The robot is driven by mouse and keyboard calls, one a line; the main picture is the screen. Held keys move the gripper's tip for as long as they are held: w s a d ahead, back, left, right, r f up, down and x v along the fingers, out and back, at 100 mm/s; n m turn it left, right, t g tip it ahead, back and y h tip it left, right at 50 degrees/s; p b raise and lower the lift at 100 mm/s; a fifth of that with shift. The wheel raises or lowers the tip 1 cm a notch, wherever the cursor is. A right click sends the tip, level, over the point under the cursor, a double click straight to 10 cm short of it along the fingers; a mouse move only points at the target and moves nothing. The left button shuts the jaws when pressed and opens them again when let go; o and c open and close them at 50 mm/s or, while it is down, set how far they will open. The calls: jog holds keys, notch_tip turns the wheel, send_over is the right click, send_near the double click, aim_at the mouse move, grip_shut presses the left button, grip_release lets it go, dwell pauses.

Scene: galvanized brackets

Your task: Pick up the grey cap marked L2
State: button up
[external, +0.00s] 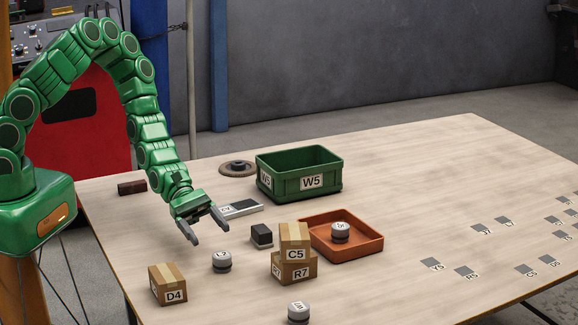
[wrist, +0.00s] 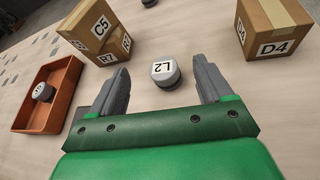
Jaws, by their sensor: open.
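The grey cap marked L2 (external: 222,261) stands upright on the table, left of the stacked boxes. In the wrist view the L2 cap (wrist: 165,72) shows its label upside down, ahead of and roughly between the fingertips. My gripper (external: 208,229) is open and empty, a little above the table and behind the L2 cap in the external view. Its two grey fingers also show in the wrist view (wrist: 163,78), one on each side, apart from the cap.
Box C5 (external: 295,240) sits on box R7 (external: 294,269). Box D4 (external: 168,284) stands front left. An orange tray (external: 366,241) holds another grey cap (external: 340,231). A further cap (external: 298,312) is at the front edge. A green bin W5 (external: 330,181) stands behind.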

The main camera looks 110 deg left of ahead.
aim_at(222, 255)
jog(key=shift+s+a+f+n, duration=0.15)
jog(key=shift+a+f+n, duration=0.1)
jog(key=shift+f, duration=0.25)
jog(key=shift+s+a+f+n, duration=0.15)
jog(key=shift+f+n, duration=0.1)
jog(key=shift+f, duration=0.2)
jog(key=shift+x, duration=1.2)
jog(key=shift+w+d+f, duration=0.75)
jog(key=shift+w+f, duration=0.3)
jog(key=shift+x, duration=1.05)
jog(key=shift+a, duration=0.1)
jog(key=c, duration=1.1)
